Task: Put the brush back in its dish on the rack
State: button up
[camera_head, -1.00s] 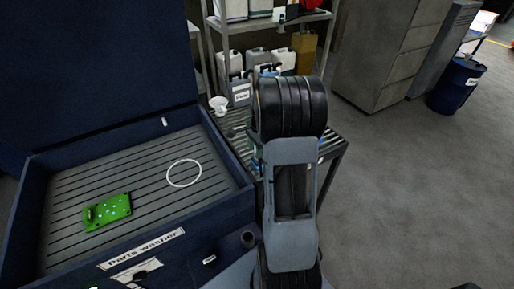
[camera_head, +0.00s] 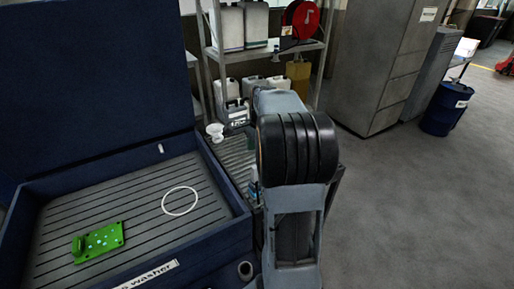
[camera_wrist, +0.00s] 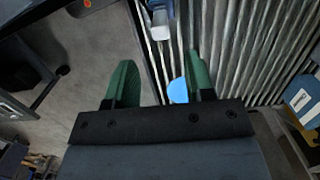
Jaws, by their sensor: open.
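My gripper (camera_wrist: 161,72) is open in the wrist view, its two green fingers apart over the edge of a slatted metal rack (camera_wrist: 232,50). A bright blue rounded thing (camera_wrist: 178,90) shows between the fingers, close to the right one and partly hidden by the gripper body. I cannot tell whether it is the brush or its dish. A white and blue-grey object (camera_wrist: 160,22) stands beyond the fingertips. In the head view the slatted rack (camera_head: 232,155) is beside the washer, and my arm hides much of it and my gripper. I cannot clearly identify the brush.
The parts washer (camera_head: 225,180) at left holds a green plate (camera_head: 98,242) and a white ring (camera_head: 180,201). A white cup-like thing (camera_head: 215,131) is at the rack's left. Shelves with jugs (camera_head: 237,112) stand behind.

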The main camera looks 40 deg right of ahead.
jog(key=s+a+n+t, duration=0.1)
jog(key=s+a+n, duration=0.3)
jog(key=a+n, duration=0.2)
jog(key=s+a+n+t+h, duration=0.1)
jog(key=s+a+n, duration=0.3)
jog(key=a+n, duration=0.3)
jog(key=s+a+r+n+t, duration=0.1)
jog(key=s+a+n+t, duration=0.1)
jog(key=s+a+n, duration=0.2)
jog(key=a+n, duration=0.2)
jog(key=a, duration=0.2)
jog(key=shift+s+a+n, duration=0.15)
jog(key=shift+a+n, duration=0.15)
jog(key=shift+r, duration=0.1)
jog(key=shift+c, duration=0.6)
jog(key=shift+a, duration=0.1)
